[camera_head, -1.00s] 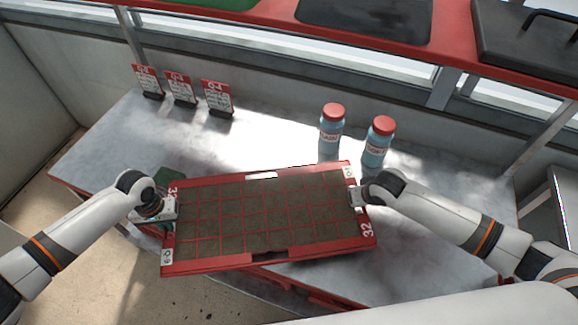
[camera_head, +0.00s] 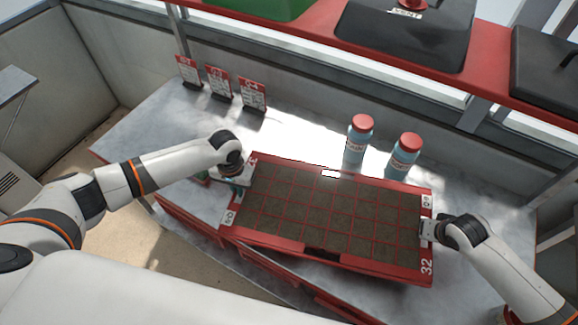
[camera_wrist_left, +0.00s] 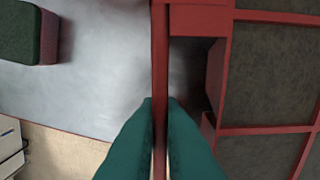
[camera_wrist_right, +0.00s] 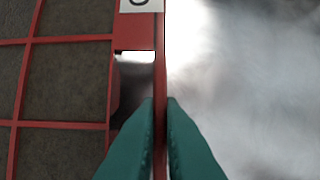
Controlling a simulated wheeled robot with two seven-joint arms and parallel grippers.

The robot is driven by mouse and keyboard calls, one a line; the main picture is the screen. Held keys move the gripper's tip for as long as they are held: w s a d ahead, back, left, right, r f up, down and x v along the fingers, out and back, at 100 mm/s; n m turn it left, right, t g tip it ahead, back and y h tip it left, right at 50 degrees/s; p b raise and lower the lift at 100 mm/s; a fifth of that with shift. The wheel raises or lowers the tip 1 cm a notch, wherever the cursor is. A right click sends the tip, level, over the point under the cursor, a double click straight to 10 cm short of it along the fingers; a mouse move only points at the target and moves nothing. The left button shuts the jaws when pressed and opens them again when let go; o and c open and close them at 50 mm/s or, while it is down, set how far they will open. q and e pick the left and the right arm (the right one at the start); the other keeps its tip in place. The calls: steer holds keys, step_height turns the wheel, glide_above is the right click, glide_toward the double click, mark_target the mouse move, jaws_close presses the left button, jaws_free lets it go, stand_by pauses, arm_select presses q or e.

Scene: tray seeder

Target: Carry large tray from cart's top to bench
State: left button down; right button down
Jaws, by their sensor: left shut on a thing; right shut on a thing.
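The large red tray (camera_head: 290,247) with soil-filled cells is held over the grey bench (camera_head: 150,130), slightly tilted in the picture. Its front edge hangs over the bench's front edge. My left gripper (camera_head: 238,184) is shut on the tray's left rim; in the left wrist view its green fingers (camera_wrist_left: 160,120) pinch the red wall. My right gripper (camera_head: 428,230) is shut on the tray's right rim, and its fingers (camera_wrist_right: 160,120) pinch the wall in the right wrist view. Whether the tray's underside touches the bench is hidden. The cart is not clearly in view.
Two blue bottles with red caps, one left (camera_head: 359,140) and one right (camera_head: 403,157), stand just behind the tray. Several red-and-white cards (camera_head: 219,82) stand at the bench's back left. A dark green block (camera_wrist_left: 28,32) lies left of the tray. A red shelf (camera_head: 310,45) runs above the back.

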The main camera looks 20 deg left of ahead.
arm_select(q)
steer(key=shift+w+f, duration=0.1)
steer(key=shift+f, duration=0.05)
arm_select(e)
steer(key=shift+w+f, duration=0.1)
